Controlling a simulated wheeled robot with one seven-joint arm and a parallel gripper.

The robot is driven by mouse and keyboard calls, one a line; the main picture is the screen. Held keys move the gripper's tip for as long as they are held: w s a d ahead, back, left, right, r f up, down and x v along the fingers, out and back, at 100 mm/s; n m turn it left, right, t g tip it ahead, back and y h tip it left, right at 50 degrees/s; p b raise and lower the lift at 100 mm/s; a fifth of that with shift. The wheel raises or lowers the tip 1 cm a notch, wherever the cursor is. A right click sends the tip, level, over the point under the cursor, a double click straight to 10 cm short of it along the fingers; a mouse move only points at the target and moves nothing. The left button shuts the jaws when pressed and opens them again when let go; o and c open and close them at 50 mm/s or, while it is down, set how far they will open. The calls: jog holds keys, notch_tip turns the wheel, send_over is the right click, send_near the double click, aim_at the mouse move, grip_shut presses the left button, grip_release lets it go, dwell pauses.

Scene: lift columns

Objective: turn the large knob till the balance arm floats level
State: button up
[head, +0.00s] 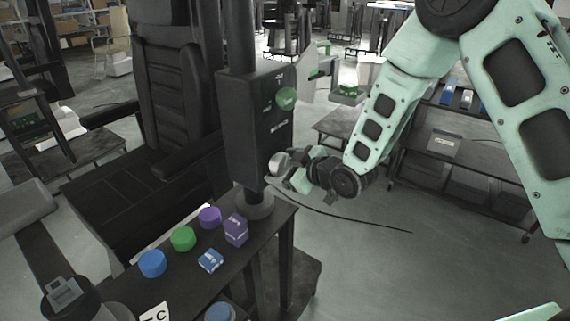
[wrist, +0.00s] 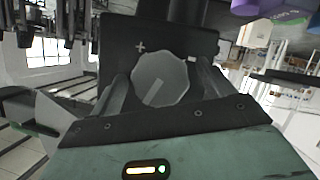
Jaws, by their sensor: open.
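The large knob (head: 279,162) is a pale grey disc low on the face of the black column box (head: 238,130). In the wrist view the knob (wrist: 160,78) is a many-sided grey disc with a lighter line on its face. My gripper (head: 287,176) is at the knob, its fingers open. In the wrist view one finger stands on each side of the knob; I cannot tell whether they touch it. Green parts (head: 347,92) show right of the box; I cannot tell whether they belong to the balance arm, or whether it is level.
A dark bench (head: 205,275) stands below the column, with a blue cylinder (head: 152,263), a green cylinder (head: 183,238), a purple cylinder (head: 210,217), a purple box (head: 236,229) and a blue box (head: 210,260). A black chair (head: 175,100) is on the left. Open floor (head: 400,260) lies right.

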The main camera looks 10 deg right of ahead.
jog(key=c, duration=1)
jog(key=shift+o, duration=0.2)
jog(key=shift+f+m+g+b, duration=0.1)
jog(key=shift+m+g+b, duration=0.2)
jog(key=shift+m+b, duration=0.15)
jog(key=shift+m+y, duration=0.4)
jog(key=shift+m, duration=0.05)
jog(key=o, duration=1)
jog(key=shift+c, duration=0.2)
jog(key=shift+s+d, duration=0.1)
jog(key=b+v, duration=0.8)
jog(key=v, duration=0.9)
jog(key=shift+r, duration=0.4)
